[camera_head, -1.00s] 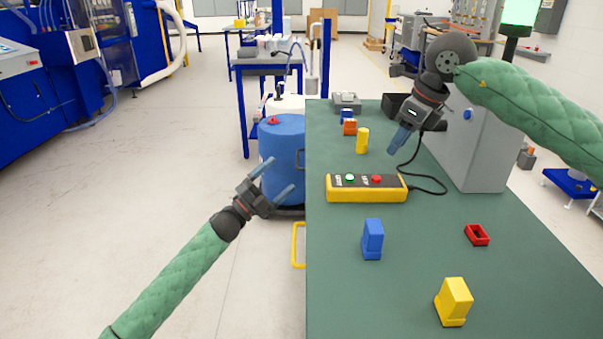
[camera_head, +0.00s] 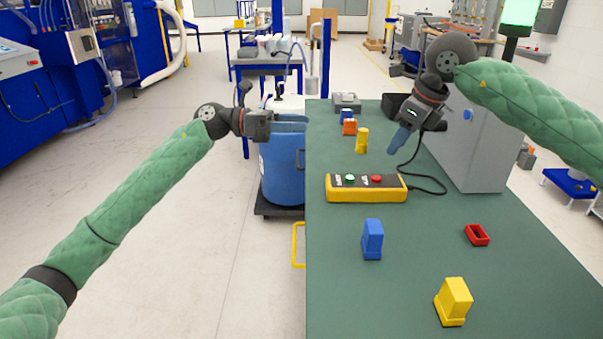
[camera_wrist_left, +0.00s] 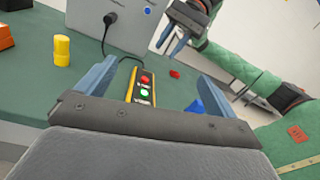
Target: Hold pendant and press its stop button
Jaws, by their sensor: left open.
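The pendant (camera_head: 366,194) is a yellow box with a black top, lying on the green table. It has a red button (camera_head: 376,179) and a green button (camera_head: 350,178), and a cable runs from its right end. My left gripper (camera_head: 303,124) is open and empty at the table's left edge, above the blue drum, left of and beyond the pendant. In the left wrist view the pendant (camera_wrist_left: 131,90) shows between the two spread fingers, some way off. My right gripper (camera_head: 398,142) hangs above the table beyond the pendant, empty, its fingers apart in the left wrist view (camera_wrist_left: 175,40).
A blue block (camera_head: 372,240), a yellow block (camera_head: 453,301) and a red frame (camera_head: 477,235) stand on the near table (camera_head: 335,290). A yellow cylinder (camera_head: 362,141) and an orange block (camera_head: 349,127) are farther back. A grey cabinet (camera_head: 470,150) stands at right. The blue drum (camera_head: 282,175) is beside the table.

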